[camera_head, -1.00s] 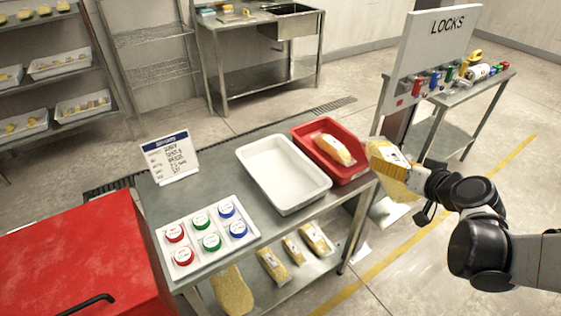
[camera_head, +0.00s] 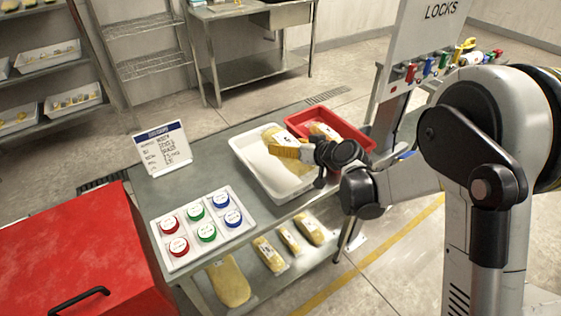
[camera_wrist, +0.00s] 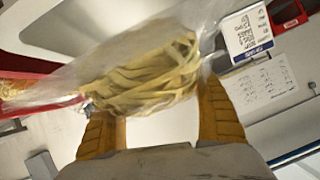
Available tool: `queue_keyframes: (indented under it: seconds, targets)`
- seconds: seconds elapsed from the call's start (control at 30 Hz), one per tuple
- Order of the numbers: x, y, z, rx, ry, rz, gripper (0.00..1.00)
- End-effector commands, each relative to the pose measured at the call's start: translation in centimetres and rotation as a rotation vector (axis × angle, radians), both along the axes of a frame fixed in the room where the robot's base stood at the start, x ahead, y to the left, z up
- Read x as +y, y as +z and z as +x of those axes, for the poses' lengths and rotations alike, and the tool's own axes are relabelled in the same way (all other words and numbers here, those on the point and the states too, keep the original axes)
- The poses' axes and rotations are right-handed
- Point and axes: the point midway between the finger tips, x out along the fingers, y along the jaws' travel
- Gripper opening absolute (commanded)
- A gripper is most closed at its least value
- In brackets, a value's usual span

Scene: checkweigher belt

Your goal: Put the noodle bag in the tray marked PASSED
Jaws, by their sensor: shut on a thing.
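My gripper (camera_head: 288,152) is shut on a clear noodle bag (camera_head: 270,134) with yellow noodles and a white label. It holds the bag over the white tray (camera_head: 282,182); whether the bag touches the tray cannot be told. In the wrist view the bag (camera_wrist: 140,75) lies across the space between my yellow fingers. A red tray (camera_head: 355,136), right behind the white one, holds another packaged bag (camera_head: 322,131). No PASSED marking can be read on either tray.
Left of the white tray stand a printed sign (camera_head: 163,150) and a white holder of coloured round discs (camera_head: 190,250). A red cabinet (camera_head: 70,240) is at the lower left. Several bags lie on the shelf below. A LOCKS board (camera_head: 425,40) stands at the right.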

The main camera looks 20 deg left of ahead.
Motion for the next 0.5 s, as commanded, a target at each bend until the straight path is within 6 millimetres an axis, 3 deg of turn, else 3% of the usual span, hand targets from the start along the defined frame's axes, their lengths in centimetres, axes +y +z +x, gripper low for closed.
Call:
queue_keyframes:
  seconds: [0.17,0.33,0.5]
  targets:
    - [2.1,-1.4,0.7,-0.001,0.0,0.001,0.34]
    - [2.3,-2.3,0.9,0.0,-0.003,0.001,0.34]
    - [2.3,-5.0,0.9,0.0,-0.003,0.001,0.34]
